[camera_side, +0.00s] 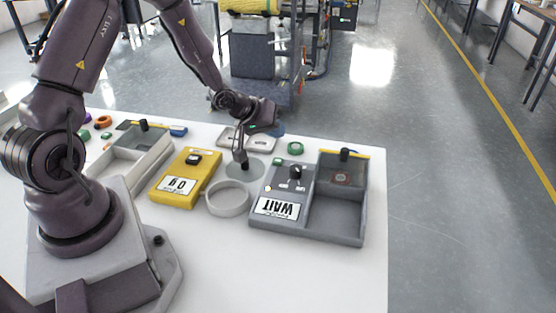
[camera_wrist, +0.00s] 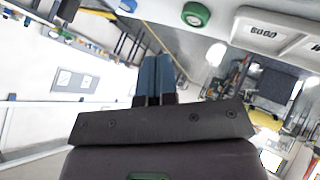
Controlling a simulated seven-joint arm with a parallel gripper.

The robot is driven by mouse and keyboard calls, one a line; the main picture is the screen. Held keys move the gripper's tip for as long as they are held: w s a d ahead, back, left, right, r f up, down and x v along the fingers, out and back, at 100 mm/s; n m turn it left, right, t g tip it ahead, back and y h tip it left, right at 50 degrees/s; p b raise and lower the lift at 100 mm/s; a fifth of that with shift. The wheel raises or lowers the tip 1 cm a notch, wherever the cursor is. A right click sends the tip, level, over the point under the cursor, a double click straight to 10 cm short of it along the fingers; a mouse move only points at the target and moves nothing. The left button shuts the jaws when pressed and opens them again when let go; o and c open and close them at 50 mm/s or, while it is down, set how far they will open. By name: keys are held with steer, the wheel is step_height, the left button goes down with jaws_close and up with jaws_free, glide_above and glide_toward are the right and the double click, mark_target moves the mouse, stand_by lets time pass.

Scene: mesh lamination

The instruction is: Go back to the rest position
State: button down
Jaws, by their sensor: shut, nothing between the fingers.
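My gripper (camera_side: 279,130) hangs past the far edge of the white table (camera_side: 375,275) in the side view, at the end of my bent arm. In the wrist view its blue fingers (camera_wrist: 155,76) lie side by side, shut, with nothing between them. A grey device (camera_side: 281,194) with a "WAIT" display stands at the table's right, with an open bay (camera_side: 335,216) beside it. A yellow scale (camera_side: 183,178) reading "0 g" stands left of a pale round dish (camera_side: 228,198). A grey disc (camera_side: 242,169) with a black-knobbed tool lies behind the dish.
A green ring (camera_side: 295,148) and a pale tray (camera_side: 247,139) lie near the far edge; a green ring (camera_wrist: 196,14) also shows in the wrist view. A light two-part tray (camera_side: 125,168) and small coloured rings (camera_side: 103,121) are at left. The right front table is clear.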

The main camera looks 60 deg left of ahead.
steer(key=shift+f, duration=0.1)
stand_by(0.4)
steer(key=s+r+m+g+y, duration=0.25)
steer(key=s+g, duration=0.35)
steer(key=s, duration=0.4)
steer(key=s+d+r+m, duration=0.2)
steer(key=s+d+r, duration=0.2)
steer(key=r, duration=0.3)
steer(key=s+d+r+m+t+h, duration=0.1)
steer(key=s+d+r+m, duration=0.1)
steer(key=s+d+r, duration=0.3)
steer(key=s+d+r+m+t+h, duration=0.1)
steer(key=s+d+r, duration=0.3)
steer(key=r, duration=0.6)
steer(key=shift+s+d+m, duration=0.15)
steer(key=shift+d+m, duration=0.05)
steer(key=shift+m, duration=0.25)
